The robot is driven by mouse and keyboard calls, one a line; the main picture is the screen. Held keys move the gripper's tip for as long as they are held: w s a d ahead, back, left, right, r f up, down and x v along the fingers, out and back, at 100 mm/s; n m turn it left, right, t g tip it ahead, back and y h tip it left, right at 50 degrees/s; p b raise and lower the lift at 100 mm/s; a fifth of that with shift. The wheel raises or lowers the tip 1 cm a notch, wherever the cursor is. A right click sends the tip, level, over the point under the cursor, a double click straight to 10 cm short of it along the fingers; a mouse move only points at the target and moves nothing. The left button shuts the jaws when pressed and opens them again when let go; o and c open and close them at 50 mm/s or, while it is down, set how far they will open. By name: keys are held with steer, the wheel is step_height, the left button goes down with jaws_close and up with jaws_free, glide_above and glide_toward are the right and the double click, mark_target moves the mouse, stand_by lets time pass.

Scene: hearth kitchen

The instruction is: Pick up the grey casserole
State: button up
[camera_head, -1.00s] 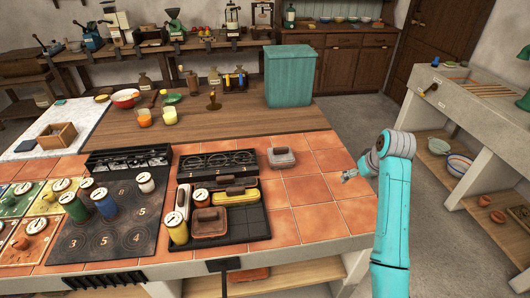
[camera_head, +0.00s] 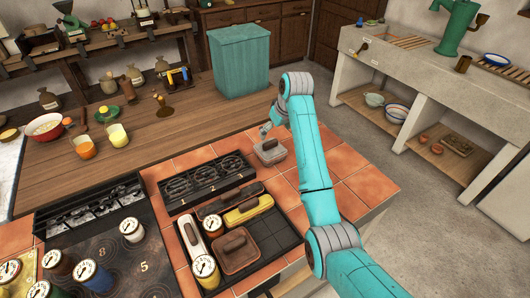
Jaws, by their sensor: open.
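The grey casserole (camera_head: 270,154) sits on the orange tiles of the counter, right of the numbered burner rack, with its lid and handle facing up. My gripper (camera_head: 266,131) is open and small in view, just above and behind the casserole's lid handle. I cannot tell whether the fingers touch the handle. My turquoise arm comes in from the lower right and passes just right of the casserole.
A black tray (camera_head: 272,232) in front holds brown, yellow, white and dark lidded dishes and gauge-topped jars. The burner rack (camera_head: 206,182) stands left of the casserole. A teal bin (camera_head: 241,62) stands behind. Tiles to the right are bare.

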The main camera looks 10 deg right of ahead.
mark_target(270, 142)
steer(key=shift+s+x, duration=0.1)
steer(key=shift+x, duration=1.8)
steer(key=shift+s+x, duration=0.15)
steer(key=shift+x, duration=1.7)
steer(key=shift+a, duration=0.15)
jaws_close()
